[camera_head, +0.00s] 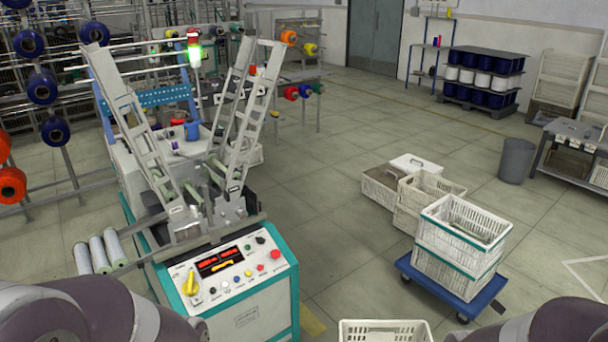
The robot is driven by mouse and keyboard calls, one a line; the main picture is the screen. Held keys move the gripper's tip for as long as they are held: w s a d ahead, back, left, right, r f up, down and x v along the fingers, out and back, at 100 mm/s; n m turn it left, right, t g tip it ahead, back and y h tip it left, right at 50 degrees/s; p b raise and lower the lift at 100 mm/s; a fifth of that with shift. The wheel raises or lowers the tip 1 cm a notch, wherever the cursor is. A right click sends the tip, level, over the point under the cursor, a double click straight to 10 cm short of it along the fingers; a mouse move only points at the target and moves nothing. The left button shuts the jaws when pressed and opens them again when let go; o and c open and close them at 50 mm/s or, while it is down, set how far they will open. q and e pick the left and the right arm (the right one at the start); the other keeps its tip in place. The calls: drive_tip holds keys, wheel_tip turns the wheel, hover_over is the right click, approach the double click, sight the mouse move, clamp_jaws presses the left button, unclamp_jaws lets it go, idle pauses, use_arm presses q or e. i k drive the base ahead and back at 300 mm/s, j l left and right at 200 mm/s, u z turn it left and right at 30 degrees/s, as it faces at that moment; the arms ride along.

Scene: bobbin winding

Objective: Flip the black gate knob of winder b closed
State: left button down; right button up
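A winder stands left of centre with a white and teal control panel (235,268) facing me. The panel carries a large yellow knob (190,283), a red display (220,261), several coloured buttons and a small black knob (261,240) near its upper right corner. I cannot read any label that says whether this is winder b, and the small black knob's setting is too small to tell. Only links of my arms show at the bottom left and bottom right corners. Both grippers are out of view.
Two slanted ladder-like chutes (133,130) rise above the winder. Pale tubes (100,252) lie to its left. White crates (461,232) on a blue dolly (452,288) stand to the right, and another crate (385,333) is at the bottom. Open floor lies between winder and crates.

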sight(225, 195)
drive_tip(key=i+j+z, duration=0.2)
drive_tip(key=j, duration=0.15)
drive_tip(key=i+j+z, duration=0.25)
drive_tip(key=j+z, duration=0.2)
drive_tip(key=j, duration=0.3)
drive_tip(key=i+j+z, duration=0.2)
drive_tip(key=j, duration=0.25)
